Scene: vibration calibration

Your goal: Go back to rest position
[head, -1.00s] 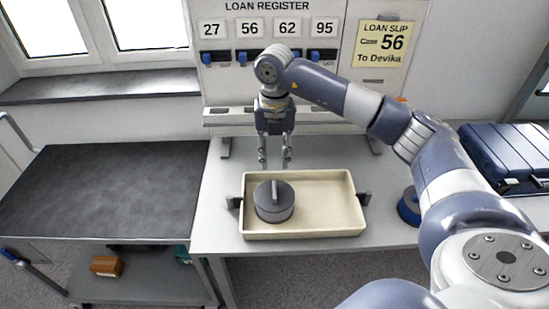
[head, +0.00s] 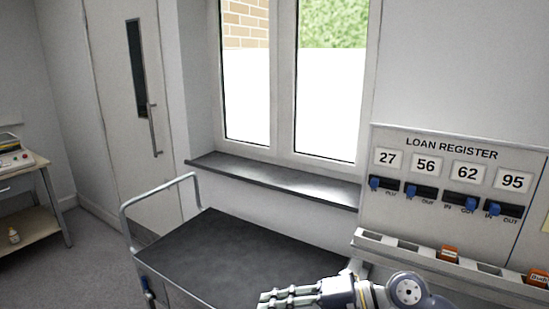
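One gripper (head: 264,299) shows at the bottom edge, its fingers pointing left over the front of the black-topped cart. Its wrist comes in from the right, so I take it for my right gripper. Its two fingers look apart, with nothing visible between them. The picture's lower edge cuts off part of the arm. My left gripper is not in view. The tray and the grey round weight are out of view.
The loan register board (head: 440,190) stands at right; its blue sliders sit left under 27, 56 and 95, right under 62. Below is a slotted ledge (head: 400,246) with orange tags. The black-topped cart (head: 235,250) stands below the window. A side table (head: 30,165) is far left.

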